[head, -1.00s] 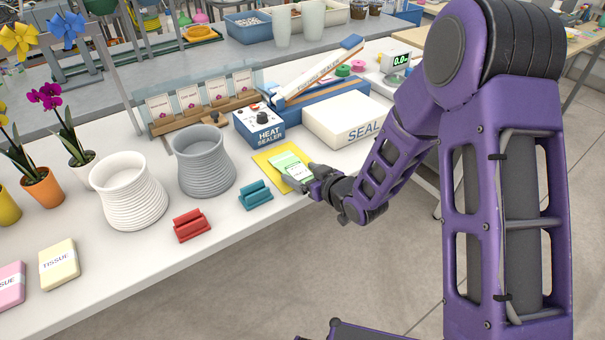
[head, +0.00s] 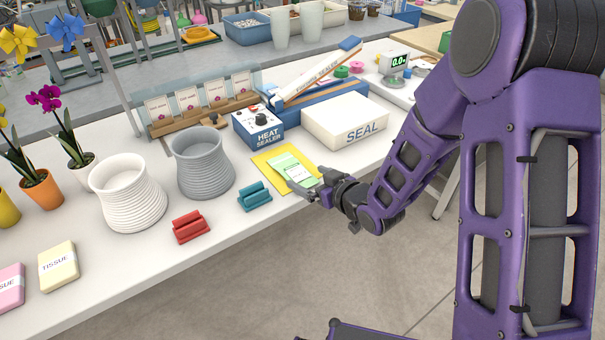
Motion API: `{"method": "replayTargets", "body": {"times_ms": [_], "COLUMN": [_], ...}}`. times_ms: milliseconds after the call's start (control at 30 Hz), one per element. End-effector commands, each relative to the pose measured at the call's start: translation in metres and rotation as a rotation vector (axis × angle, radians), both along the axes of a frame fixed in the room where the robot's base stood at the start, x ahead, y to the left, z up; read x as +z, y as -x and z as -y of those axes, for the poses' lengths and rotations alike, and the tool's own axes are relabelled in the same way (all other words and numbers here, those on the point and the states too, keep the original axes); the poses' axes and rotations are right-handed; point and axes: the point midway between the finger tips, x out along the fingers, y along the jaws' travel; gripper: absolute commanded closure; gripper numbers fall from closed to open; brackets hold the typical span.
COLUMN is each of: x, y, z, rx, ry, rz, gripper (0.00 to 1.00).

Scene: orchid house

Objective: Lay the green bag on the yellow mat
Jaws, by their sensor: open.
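The green bag (head: 291,167), pale green with a white label, lies on the yellow mat (head: 266,159) near the front edge of the white table. The bag's lower right end reaches to or past the mat's edge; the exact overlap there is partly hidden by my gripper. My gripper (head: 321,190) is open at the right end of the bag, over the table's front edge. Whether its fingers touch the bag is too small to tell.
A teal clip stand (head: 255,197) and a red one (head: 190,227) stand left of the mat. The grey ribbed pot (head: 202,163) is behind them. The heat sealer (head: 259,128) and the white SEAL box (head: 345,120) stand behind the mat. Open floor lies in front.

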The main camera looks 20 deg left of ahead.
Motion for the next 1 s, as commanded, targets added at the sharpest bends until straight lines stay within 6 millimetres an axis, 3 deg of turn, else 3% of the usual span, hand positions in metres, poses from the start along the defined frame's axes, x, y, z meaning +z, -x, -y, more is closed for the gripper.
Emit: {"method": "replayTargets", "body": {"times_ms": [200,400,1000], "x": [0.019,0.029,0.03], "y": [0.028,0.043,0.047], "z": [0.034,0.052,0.055], "rx": [-0.003,-0.003,-0.001], "ry": [0.001,-0.001,0.0], "rz": [0.001,0.001,0.0], "gripper": [0.0,0.0,0.0]}}
